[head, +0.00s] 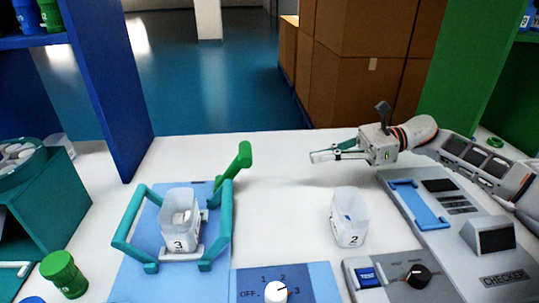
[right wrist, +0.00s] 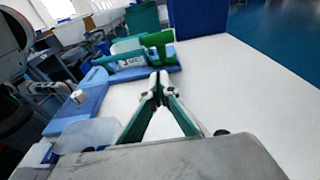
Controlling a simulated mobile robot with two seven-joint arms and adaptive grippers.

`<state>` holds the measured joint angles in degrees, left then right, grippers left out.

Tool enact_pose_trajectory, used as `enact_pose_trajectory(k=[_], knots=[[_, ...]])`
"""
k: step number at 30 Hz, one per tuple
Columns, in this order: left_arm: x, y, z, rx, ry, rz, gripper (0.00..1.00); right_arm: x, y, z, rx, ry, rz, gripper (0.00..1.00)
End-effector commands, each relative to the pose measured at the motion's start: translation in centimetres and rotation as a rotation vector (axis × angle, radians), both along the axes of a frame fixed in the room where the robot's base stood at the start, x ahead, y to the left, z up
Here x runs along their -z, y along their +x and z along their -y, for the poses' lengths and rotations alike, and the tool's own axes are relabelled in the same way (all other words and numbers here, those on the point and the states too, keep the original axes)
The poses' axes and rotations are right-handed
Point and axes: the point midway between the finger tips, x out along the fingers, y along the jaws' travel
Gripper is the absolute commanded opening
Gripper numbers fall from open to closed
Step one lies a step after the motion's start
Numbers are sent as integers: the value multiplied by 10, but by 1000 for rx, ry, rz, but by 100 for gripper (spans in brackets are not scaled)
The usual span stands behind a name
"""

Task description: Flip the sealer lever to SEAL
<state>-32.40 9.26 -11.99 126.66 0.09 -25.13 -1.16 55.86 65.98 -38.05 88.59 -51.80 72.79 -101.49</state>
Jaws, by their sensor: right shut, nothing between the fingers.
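The sealer is a blue base (head: 145,225) with a teal frame (head: 125,225) at centre left in the head view. Its green lever (head: 238,165) stands tilted up at the back right of the base, its top leaning right. A clear cup marked 3 (head: 180,225) sits inside the frame. In the right wrist view the teal frame (right wrist: 128,50) and the green lever (right wrist: 158,40) show beyond my fingertips. My right gripper (head: 314,157) is shut and empty above the white table, well right of the lever and apart from it. Its fingertips meet in the wrist view (right wrist: 157,80). My left gripper is not in view.
A cup marked 2 (head: 350,220) stands on the table right of the sealer. A blue panel with a white knob (head: 276,292), a grey panel with a black knob (head: 418,277) and the checker (head: 465,255) line the front and right. The table between lever and gripper is clear.

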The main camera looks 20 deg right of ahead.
Motion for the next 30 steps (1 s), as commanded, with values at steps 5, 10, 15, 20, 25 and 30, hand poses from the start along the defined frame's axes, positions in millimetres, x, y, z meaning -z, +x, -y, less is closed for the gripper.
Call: enact_pose_trajectory(k=[5, 10, 15, 20, 25, 30], knots=[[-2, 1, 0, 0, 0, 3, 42, 2, 3, -13, -3, 1, -1, 0], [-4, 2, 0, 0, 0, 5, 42, 5, 11, -41, -4, 4, 1, 0], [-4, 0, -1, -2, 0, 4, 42, 11, 20, -73, -4, 3, 1, 0], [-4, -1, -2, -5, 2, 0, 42, 13, 28, -101, -3, 2, 3, 0], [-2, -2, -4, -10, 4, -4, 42, -1, 33, -118, -2, 2, 3, 0], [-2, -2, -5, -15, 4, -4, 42, -5, 36, -125, -1, 2, -2, 0]])
